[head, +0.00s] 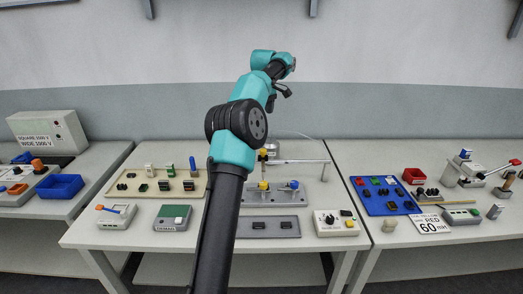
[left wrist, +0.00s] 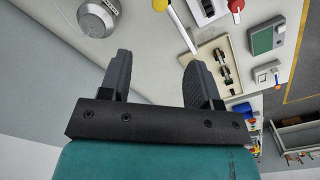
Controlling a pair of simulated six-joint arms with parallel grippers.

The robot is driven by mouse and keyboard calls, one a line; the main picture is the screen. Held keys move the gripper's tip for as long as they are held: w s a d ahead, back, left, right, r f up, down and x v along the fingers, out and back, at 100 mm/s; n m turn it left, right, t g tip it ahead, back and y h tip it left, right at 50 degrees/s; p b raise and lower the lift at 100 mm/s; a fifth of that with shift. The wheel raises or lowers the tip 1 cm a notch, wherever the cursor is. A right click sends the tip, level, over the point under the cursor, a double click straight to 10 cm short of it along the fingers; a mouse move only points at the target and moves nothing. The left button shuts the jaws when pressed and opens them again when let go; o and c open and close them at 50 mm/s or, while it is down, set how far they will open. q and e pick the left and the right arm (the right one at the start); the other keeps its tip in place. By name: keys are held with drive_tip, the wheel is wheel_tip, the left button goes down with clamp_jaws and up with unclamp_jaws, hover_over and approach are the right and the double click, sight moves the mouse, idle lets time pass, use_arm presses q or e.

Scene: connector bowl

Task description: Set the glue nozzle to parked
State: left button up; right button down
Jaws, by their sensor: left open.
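No part is clearly recognisable as the glue nozzle. A grey fixture (head: 280,198) with yellow and blue knobs stands at the middle of the bench, partly hidden by my arm. A silver round device (head: 271,147) is at its back, and a similar one (left wrist: 98,17) shows in the left wrist view. My left gripper (head: 278,97) is raised above the back of the bench. My right gripper is not in view.
A beige panel (head: 130,194) with switches stands left of my arm. A green-topped box (head: 172,217) and a white control box (head: 336,223) stand near the front edge. Side benches hold a blue bin (head: 60,187) and a blue board (head: 384,196).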

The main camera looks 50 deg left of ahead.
sight(263, 150)
use_arm(q)
wheel_tip(263, 150, down, 18)
drive_tip(key=shift+r, duration=0.25)
idle(0.5)
clamp_jaws()
idle(0.5)
